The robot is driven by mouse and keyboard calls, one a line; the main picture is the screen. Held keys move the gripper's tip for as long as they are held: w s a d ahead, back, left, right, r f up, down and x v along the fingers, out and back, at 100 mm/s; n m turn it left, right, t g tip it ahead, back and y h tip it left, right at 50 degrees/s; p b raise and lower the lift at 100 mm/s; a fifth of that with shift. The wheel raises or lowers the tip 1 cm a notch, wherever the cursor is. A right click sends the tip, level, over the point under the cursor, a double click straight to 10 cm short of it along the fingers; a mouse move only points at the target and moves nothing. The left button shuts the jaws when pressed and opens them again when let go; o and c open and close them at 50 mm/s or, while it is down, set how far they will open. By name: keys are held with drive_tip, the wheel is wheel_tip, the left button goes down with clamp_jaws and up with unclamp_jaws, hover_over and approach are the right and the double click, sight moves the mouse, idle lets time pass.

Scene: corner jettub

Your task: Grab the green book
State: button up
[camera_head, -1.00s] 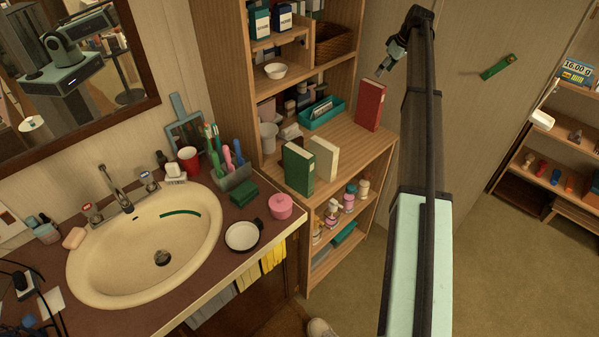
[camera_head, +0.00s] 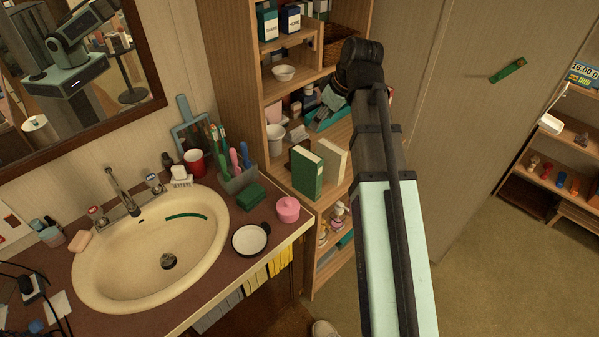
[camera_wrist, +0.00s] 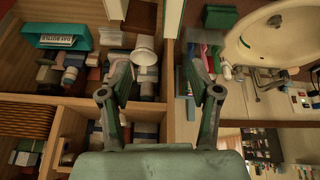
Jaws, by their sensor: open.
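The green book (camera_head: 308,173) stands upright at the front of the middle shelf, left of a cream book (camera_head: 334,160). In the wrist view, which appears upside down, the green book (camera_wrist: 173,15) is at the top edge, partly cut off. My gripper (camera_head: 326,112) is over the shelf, behind and above the book in the head view, partly hidden by my arm. In the wrist view my gripper (camera_wrist: 158,72) has its two fingers spread wide with nothing held between them. The green book lies beyond the fingertips, apart from them.
A white cup (camera_head: 275,139) and a teal tray (camera_wrist: 60,36) share the shelf behind the books. The wooden shelf side (camera_head: 247,95) stands at left. The counter holds a toothbrush holder (camera_head: 238,177) and pink jar (camera_head: 288,209).

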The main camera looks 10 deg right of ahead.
drive_tip(key=s+f, duration=0.1)
drive_tip(key=s, duration=0.2)
drive_tip(key=p, duration=0.3)
approach(305, 161)
drive_tip(key=shift+m, duration=0.4)
drive_tip(key=w+f, duration=0.1)
drive_tip(key=f, duration=0.1)
drive_tip(key=w+f, duration=0.1)
drive_tip(key=f, duration=0.1)
drive_tip(key=w+a+f, duration=0.1)
drive_tip(key=w, duration=0.1)
drive_tip(key=shift+f, duration=0.4)
drive_tip(key=shift+p+x, duration=1)
drive_tip(key=shift+x, duration=0.95)
drive_tip(key=shift+w+f, duration=0.15)
drive_tip(key=shift+f, duration=0.55)
drive_tip(key=shift+f, duration=0.25)
clamp_jaws()
